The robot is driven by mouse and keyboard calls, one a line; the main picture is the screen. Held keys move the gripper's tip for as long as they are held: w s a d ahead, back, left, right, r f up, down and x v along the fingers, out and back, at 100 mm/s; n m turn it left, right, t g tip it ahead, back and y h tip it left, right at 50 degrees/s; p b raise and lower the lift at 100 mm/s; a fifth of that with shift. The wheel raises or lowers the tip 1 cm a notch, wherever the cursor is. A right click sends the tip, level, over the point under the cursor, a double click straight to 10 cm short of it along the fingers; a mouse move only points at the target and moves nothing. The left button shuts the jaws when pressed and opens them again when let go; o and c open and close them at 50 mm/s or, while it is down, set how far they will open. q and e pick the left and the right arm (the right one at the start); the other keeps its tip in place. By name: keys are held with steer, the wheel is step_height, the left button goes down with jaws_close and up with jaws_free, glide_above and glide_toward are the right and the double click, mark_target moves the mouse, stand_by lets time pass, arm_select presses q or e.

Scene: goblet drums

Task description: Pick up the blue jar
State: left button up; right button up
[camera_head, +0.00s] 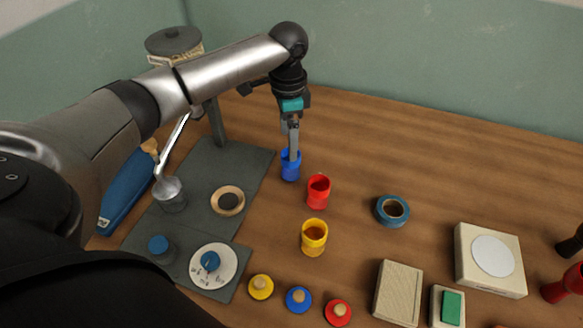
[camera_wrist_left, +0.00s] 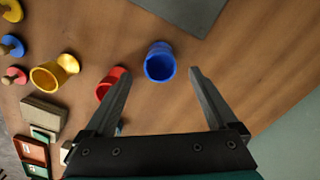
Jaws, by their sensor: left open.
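The blue jar (camera_head: 290,168) stands upright on the wooden table, beside the right edge of the dark mat. In the head view my left gripper (camera_head: 293,150) is right above it, and its finger hides part of the jar's rim. In the left wrist view the blue jar (camera_wrist_left: 160,64) shows its open top, ahead of and between the two spread fingers of my left gripper (camera_wrist_left: 158,80), with nothing held. I cannot tell the exact height gap. My right gripper is not in view.
A red jar (camera_head: 318,190) stands close to the blue one, and a yellow jar (camera_head: 314,236) is nearer. A tape roll (camera_head: 393,210) lies to the right. Colored lids with knobs lie in front. The dark mat (camera_head: 195,180) holds several items. The table behind the jars is clear.

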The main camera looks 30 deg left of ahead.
mark_target(289, 164)
arm_select(q)
step_height(289, 164, down, 3)
steer(key=shift+f+b, duration=0.15)
steer(key=shift+b, duration=0.2)
steer(key=shift+f, duration=0.65)
step_height(289, 164, down, 5)
steer(key=shift+r+b, duration=0.1)
steer(key=shift+b, duration=0.9)
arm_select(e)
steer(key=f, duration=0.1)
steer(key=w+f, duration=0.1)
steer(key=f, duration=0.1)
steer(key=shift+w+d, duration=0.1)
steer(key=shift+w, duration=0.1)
arm_select(q)
steer(key=c, duration=0.5)
jaws_close()
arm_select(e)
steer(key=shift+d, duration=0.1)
